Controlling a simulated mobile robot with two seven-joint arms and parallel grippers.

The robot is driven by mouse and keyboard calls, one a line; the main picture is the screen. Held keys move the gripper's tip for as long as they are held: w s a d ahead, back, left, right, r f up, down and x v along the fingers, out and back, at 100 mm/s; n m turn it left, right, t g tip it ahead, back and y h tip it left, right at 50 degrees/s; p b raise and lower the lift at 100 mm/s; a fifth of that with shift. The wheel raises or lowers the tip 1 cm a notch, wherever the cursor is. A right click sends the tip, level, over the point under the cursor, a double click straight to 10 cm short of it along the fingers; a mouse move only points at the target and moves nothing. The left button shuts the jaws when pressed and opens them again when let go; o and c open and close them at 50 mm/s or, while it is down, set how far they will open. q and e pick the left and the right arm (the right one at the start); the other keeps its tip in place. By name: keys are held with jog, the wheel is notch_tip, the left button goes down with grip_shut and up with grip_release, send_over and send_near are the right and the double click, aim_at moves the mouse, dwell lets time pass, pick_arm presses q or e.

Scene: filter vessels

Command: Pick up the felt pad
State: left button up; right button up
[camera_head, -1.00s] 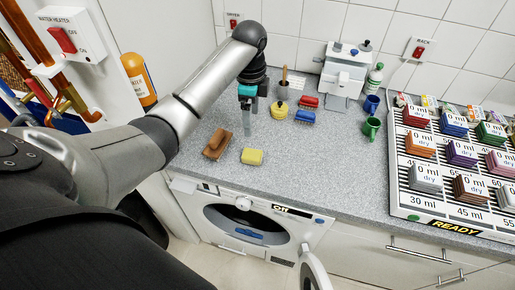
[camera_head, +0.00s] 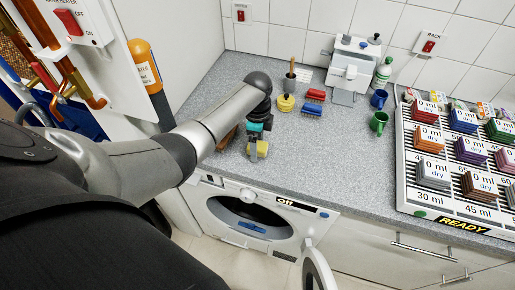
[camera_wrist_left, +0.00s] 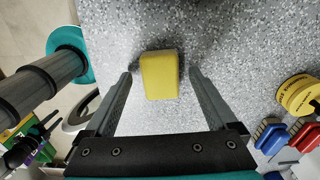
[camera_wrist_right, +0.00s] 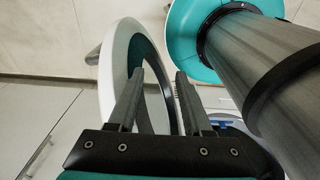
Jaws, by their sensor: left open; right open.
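A yellow rounded block (camera_wrist_left: 160,75), possibly the felt pad, lies on the grey speckled counter. In the head view the yellow block (camera_head: 262,148) is partly hidden by my left gripper (camera_head: 255,150). In the left wrist view my left gripper (camera_wrist_left: 160,78) is open, with one finger on each side of the block and gaps between. I cannot tell how far above the counter the tips are. A brown block (camera_head: 229,137) sits mostly hidden behind my left arm. My right gripper (camera_wrist_right: 160,73) is open and empty near the white round washer door.
A yellow round-based tool (camera_head: 285,103), a red brush (camera_head: 315,95) and a blue brush (camera_head: 312,109) stand behind. Blue (camera_head: 379,98) and green (camera_head: 378,121) mugs are farther right. A rack (camera_head: 408,190) holds several coloured blocks. The washer door (camera_head: 318,268) hangs open below; the counter's front middle is clear.

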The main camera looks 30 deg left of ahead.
pick_arm(q)
jog(key=shift+f, duration=0.1)
jog(key=shift+c, duration=0.2)
jog(key=c, duration=1.4)
notch_tip(320, 180, up, 20)
jog(key=p, duration=0.3)
